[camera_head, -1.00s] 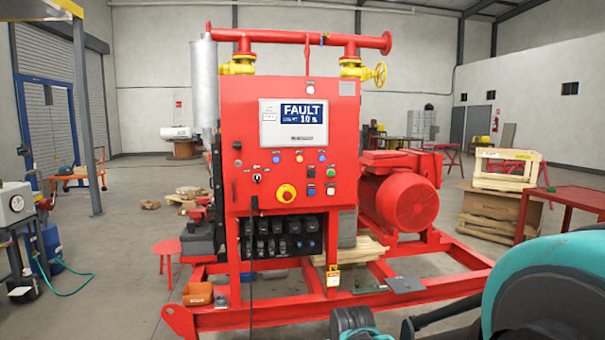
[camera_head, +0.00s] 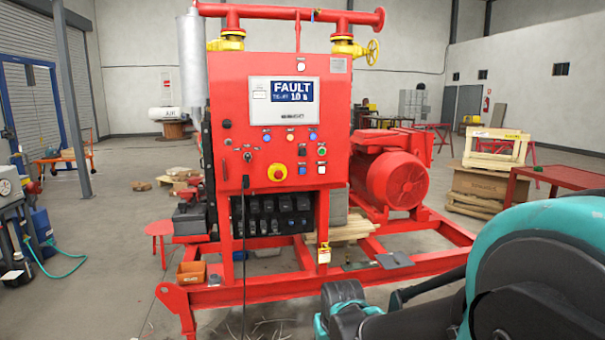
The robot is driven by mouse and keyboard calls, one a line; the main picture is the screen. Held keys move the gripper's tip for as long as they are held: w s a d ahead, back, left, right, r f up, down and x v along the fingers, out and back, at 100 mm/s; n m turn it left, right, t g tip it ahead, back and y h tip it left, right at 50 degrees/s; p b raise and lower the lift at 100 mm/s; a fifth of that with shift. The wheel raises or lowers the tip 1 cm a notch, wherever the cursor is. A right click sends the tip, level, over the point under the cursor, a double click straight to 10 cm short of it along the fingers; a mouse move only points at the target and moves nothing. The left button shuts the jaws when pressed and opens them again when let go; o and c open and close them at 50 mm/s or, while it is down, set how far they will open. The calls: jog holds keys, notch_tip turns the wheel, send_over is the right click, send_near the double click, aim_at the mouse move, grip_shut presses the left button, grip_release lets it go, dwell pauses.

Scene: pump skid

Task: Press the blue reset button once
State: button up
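The red pump skid panel (camera_head: 228,90) stands upright ahead of me, facing me. Blue round parts show on the panel: one at upper left (camera_head: 266,136), one at upper right (camera_head: 313,135), and a small dark blue one lower down (camera_head: 302,170). The labels are too small to read, so I cannot tell which is the reset button. My teal and black arm fills the lower right, apart from the panel. My gripper cannot be made out.
A yellow-and-red emergency stop (camera_head: 277,172) sits left of the lower small buttons. Black connectors (camera_head: 268,215) sit below. The red base frame (camera_head: 250,293) juts out in front. A red motor (camera_head: 400,182) stands right of the panel.

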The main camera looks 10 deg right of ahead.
grip_shut()
dwell(1.1)
